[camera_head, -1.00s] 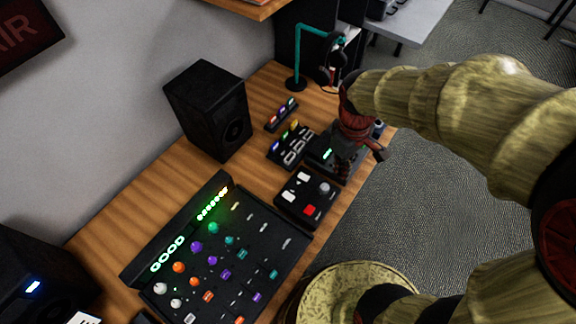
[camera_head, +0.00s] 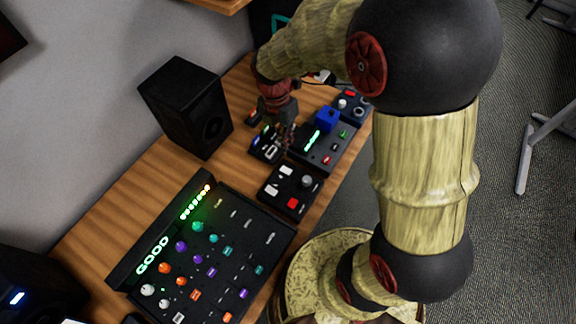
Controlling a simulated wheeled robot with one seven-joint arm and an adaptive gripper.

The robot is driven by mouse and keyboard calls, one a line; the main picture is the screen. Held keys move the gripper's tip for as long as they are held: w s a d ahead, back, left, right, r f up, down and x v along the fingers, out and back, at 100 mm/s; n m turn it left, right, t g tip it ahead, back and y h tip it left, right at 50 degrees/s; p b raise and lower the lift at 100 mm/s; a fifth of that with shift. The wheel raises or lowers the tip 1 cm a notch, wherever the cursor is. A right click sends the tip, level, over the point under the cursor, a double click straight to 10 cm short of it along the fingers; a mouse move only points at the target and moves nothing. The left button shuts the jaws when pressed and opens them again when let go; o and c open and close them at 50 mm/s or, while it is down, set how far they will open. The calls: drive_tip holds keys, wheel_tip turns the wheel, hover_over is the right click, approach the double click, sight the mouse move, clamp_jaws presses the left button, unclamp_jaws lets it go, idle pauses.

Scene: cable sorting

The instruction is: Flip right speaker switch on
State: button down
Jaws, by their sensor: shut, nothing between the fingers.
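The black speaker (camera_head: 180,100) farther along the desk stands against the wall and shows no lit light. The other black speaker (camera_head: 40,275), at the lower left edge, has a lit blue-white light. I cannot make out a switch on either speaker. My gripper (camera_head: 284,138) points down over the small black switch box (camera_head: 262,152) with blue and white keys, beside the box with a green display. It is shut and appears empty. It and my arm hide part of the switch box, and I cannot tell if the fingers touch it.
A mixer (camera_head: 235,255) with coloured knobs and a green "GOOD" display fills the near desk (camera_head: 85,222). Bare wood lies before the far speaker.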

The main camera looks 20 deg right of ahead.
sight(290, 172)
idle(0.4)
drive_tip(key=f+b, duration=0.1)
drive_tip(key=f, duration=0.3)
drive_tip(key=s+f+b, duration=0.1)
drive_tip(key=f+b, duration=0.1)
drive_tip(key=f, duration=0.3)
drive_tip(key=d+f+b, duration=0.1)
drive_tip(key=f+b, duration=0.1)
drive_tip(key=f, duration=0.3)
drive_tip(key=shift+s, duration=0.25)
drive_tip(key=shift+s+d+f, duration=0.1)
drive_tip(key=shift+f, duration=0.2)
drive_tip(key=shift+p, duration=0.35)
drive_tip(key=shift+w+a+r+p, duration=0.35)
drive_tip(key=shift+w+a, duration=0.1)
drive_tip(key=shift+w, duration=0.15)
drive_tip(key=shift+f, duration=0.1)
